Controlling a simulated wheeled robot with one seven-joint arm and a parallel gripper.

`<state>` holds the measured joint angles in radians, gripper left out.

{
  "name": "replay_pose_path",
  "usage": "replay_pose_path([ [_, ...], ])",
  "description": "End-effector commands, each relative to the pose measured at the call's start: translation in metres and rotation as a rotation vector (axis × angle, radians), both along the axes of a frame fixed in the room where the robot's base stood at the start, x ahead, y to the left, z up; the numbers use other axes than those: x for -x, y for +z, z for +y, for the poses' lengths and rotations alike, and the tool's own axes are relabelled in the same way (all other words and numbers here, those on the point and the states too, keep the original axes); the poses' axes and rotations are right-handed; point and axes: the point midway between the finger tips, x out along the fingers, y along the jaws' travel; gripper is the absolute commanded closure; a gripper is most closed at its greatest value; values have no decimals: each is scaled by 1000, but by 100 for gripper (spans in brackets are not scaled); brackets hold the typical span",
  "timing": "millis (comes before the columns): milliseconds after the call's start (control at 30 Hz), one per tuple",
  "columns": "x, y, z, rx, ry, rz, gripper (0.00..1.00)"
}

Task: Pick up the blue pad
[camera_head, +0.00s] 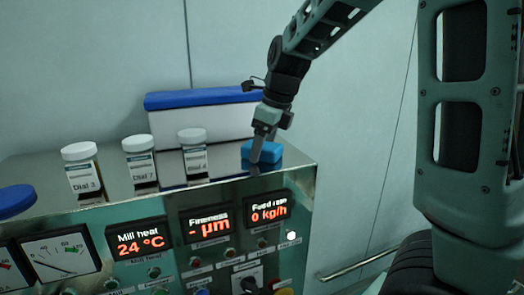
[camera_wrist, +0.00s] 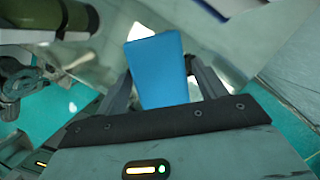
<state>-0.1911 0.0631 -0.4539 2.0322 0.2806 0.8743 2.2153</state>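The blue pad (camera_head: 267,152) is a small bright blue block on the steel top of the machine, near its right front corner. My gripper (camera_head: 262,148) points down at it, with a finger in front of the pad in the head view. In the wrist view the blue pad (camera_wrist: 158,68) lies between the two dark fingers of my gripper (camera_wrist: 161,66). The fingers stand one on each side, with what look like narrow gaps. Their contact with the pad is not clearly visible. The pad seems to rest on the steel top.
Several white-capped jars stand left of the pad, the nearest being the jar (camera_head: 193,153). A white box with a blue lid (camera_head: 205,98) stands behind. The machine's front panel (camera_head: 225,255) has displays and buttons. The steel top's right edge is close to the pad.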

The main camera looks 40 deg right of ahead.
Motion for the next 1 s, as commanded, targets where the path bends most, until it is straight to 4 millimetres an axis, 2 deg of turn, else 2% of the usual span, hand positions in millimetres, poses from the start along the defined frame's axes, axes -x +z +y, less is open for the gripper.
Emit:
replay_pose_path([
  [33, 0, 0, 0, 0, 0, 0, 45],
  [100, 0, 0, 0, 0, 0, 0, 64],
  [200, 0, 0, 0, 0, 0, 0, 72],
  [467, 0, 4, 0, -1, 1, -2, 72],
  [567, -1, 16, 0, -1, 1, -5, 72],
  [800, -1, 63, 0, 1, 0, -6, 72],
  [1000, -1, 92, 0, 1, 0, -3, 72],
])
